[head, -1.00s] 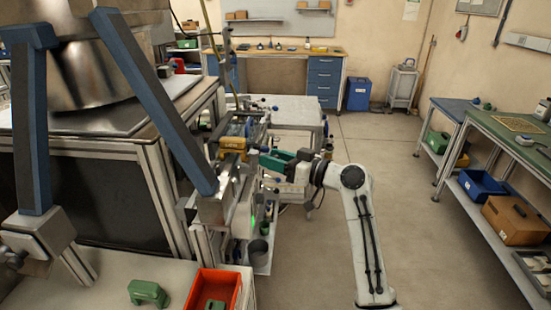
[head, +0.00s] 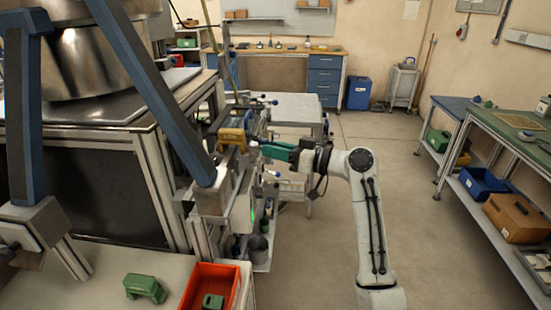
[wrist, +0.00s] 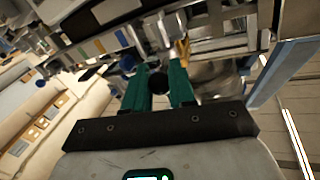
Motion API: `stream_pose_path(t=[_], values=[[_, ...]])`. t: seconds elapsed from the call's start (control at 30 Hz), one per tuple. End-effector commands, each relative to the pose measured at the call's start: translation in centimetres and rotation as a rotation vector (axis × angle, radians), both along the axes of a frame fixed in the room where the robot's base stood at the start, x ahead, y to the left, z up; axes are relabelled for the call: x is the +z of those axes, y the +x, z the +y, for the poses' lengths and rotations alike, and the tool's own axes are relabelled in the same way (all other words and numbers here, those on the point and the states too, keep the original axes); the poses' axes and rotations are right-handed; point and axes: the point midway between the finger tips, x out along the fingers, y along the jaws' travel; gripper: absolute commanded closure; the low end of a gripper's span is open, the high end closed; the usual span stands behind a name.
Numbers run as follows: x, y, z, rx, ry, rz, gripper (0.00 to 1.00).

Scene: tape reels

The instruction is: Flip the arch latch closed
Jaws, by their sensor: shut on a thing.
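The yellow arch latch (head: 232,137) stands on the machine at the middle of the head view, its exact angle hard to judge. A yellow piece (wrist: 184,50), perhaps part of it, shows beyond the fingers in the wrist view. My gripper (head: 266,150) reaches in from the right, with its green fingers pointing left toward the machine, just right of the arch. In the wrist view my gripper (wrist: 162,84) is shut on a dark round knob (wrist: 160,84). Whether this knob belongs to the arch is hidden.
A slanted blue-grey post (head: 150,90) stands left of the arch. A red bin (head: 212,285) and a green block (head: 146,288) are on the near table. The floor right of my arm is clear up to the green bench (head: 500,130).

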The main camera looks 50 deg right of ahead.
Motion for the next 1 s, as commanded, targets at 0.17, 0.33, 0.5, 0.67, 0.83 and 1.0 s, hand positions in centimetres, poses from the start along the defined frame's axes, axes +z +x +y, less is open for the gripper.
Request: stream_pose_path(t=[0.17, 0.33, 0.5, 0.67, 0.83, 1.0], values=[[-0.52, 0.35, -0.55, 0.087, -0.001, -0.002, 1.0], [-0.19, 0.43, -0.67, 0.136, -0.002, -0.001, 1.0], [-0.04, 0.41, -0.67, 0.144, -0.001, 0.0, 1.0], [-0.03, 0.41, -0.68, 0.143, -0.001, 0.0, 1.0], [-0.02, 0.41, -0.68, 0.143, -0.001, -0.001, 0.61], [0.0, 0.41, -0.68, 0.143, -0.002, -0.001, 0.52]])
